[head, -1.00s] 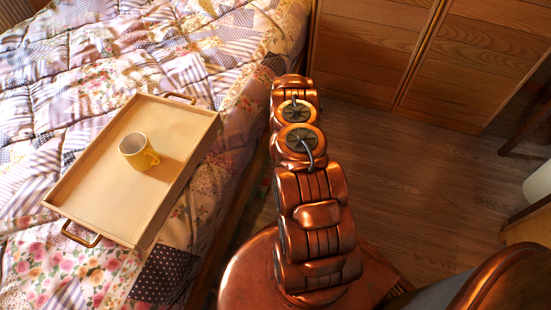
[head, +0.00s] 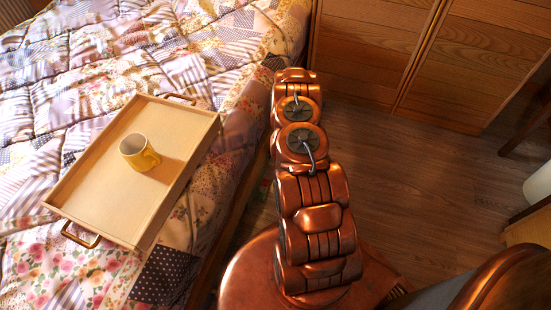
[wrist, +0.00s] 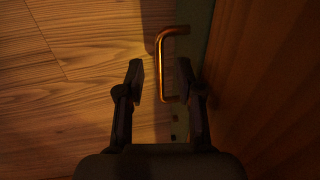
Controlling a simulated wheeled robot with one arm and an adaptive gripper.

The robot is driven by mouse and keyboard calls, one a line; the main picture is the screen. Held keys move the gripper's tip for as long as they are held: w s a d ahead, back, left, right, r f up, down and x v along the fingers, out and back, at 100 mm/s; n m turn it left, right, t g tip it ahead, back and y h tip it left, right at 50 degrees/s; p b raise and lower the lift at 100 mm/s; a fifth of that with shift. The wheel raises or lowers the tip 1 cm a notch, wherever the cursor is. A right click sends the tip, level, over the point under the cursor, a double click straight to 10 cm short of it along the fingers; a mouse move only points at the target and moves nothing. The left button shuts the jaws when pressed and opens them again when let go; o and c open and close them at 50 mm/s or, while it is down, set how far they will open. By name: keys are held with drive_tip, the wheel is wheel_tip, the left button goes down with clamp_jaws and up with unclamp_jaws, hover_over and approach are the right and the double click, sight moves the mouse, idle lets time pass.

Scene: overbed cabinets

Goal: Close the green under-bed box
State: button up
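In the wrist view, a narrow dark green strip (wrist: 196,28), which looks like the green under-bed box, runs along the wooden bed side. A brass handle (wrist: 161,66) stands out from it over the floor. My gripper (wrist: 163,82) is open, with one dark finger on each side of the handle's lower part. I cannot tell whether a finger touches it. In the head view my arm hides the gripper and most of the box. Only a small greenish patch (head: 265,186) shows beside the bed, too small to make out.
The bed (head: 230,100) with a patchwork quilt fills the left. A wooden tray (head: 105,205) with a yellow mug (head: 139,152) lies on it. Wooden cabinet doors (head: 375,45) stand at the back. The floor (head: 430,190) right of my arm is clear.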

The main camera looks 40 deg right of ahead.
wheel_tip(320, 180, up, 9)
drive_tip(key=s, duration=0.1)
drive_tip(key=shift+s+d+r, duration=0.15)
drive_tip(key=shift+s+d, duration=0.1)
drive_tip(key=shift+d, duration=0.2)
idle(0.6)
